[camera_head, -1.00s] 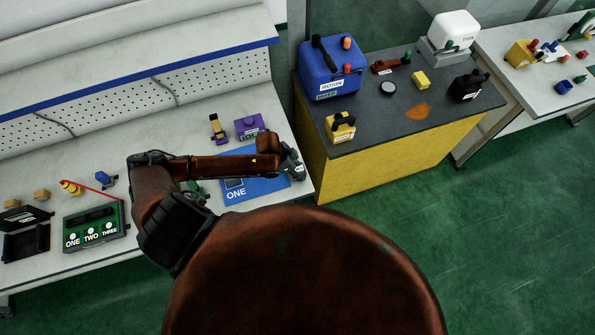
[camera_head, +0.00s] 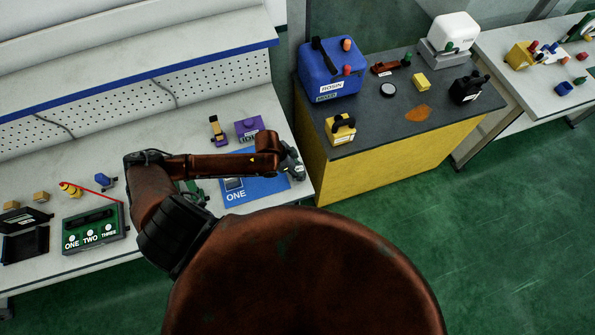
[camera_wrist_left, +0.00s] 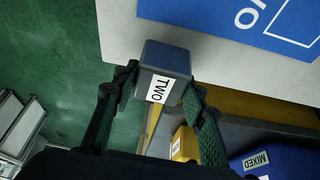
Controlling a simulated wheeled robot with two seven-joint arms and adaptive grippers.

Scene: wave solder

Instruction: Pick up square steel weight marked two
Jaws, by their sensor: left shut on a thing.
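The square steel weight (camera_wrist_left: 164,65) is a grey block with a white label reading TWO, seen between the fingers in the left wrist view. My left gripper (camera_wrist_left: 158,82) is shut on it, with one dark green finger on each side. In the head view my left gripper (camera_head: 291,161) is over the right end of the white bench, by the blue mat marked ONE (camera_head: 237,196). The arm and gripper hide much of the weight there. I cannot tell its exact height over the bench. My right gripper is not in view.
A purple block (camera_head: 249,126) and a small yellow-and-black tool (camera_head: 217,129) stand behind the arm. A green box marked ONE, TWO, THREE (camera_head: 94,240) is at the left. Right of the bench is a yellow cabinet (camera_head: 390,160) with a blue rosin container (camera_head: 328,70).

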